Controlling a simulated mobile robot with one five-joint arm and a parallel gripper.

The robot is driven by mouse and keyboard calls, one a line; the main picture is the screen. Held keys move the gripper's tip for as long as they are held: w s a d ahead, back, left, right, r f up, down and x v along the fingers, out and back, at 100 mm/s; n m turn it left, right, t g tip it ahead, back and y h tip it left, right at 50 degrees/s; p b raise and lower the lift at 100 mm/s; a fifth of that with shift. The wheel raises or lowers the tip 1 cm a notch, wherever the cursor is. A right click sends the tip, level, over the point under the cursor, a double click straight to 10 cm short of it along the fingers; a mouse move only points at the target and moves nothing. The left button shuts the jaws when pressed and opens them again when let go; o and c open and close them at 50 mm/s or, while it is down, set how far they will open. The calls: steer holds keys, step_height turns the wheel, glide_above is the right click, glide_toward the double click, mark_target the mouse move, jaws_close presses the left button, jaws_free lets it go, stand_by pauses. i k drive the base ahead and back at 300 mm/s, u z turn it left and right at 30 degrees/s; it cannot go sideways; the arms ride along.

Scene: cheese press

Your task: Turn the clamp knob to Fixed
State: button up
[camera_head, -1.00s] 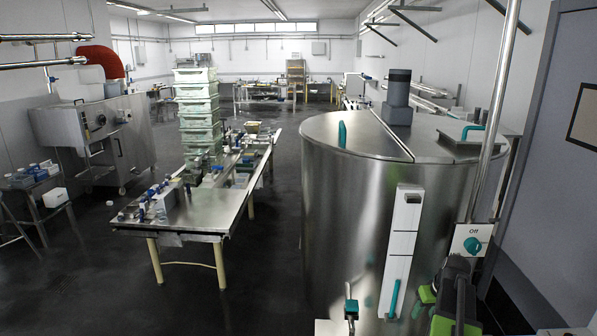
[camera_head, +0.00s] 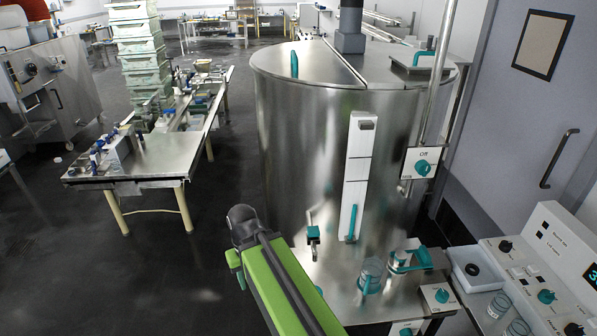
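A teal knob (camera_head: 441,296) sits on a small white plate at the front right corner of the steel bench (camera_head: 345,300). I cannot tell for certain that this is the clamp knob. Another teal knob (camera_head: 422,167), on a post plate, reads "Off". My green arm reaches up from the bottom centre, left of the bench. My gripper (camera_head: 238,262) shows only as small green parts at the arm's end; its fingertips cannot be made out. It is apart from the knobs.
A large steel vat (camera_head: 300,150) stands behind the bench. A second glass beaker (camera_head: 371,273) stands on the bench. A control panel (camera_head: 540,265) with several knobs is at the right. A long work table (camera_head: 160,163) is at the left. The floor between is clear.

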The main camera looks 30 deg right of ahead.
mark_target(442, 295)
steer(key=z, duration=1.7)
steer(key=i, duration=0.6)
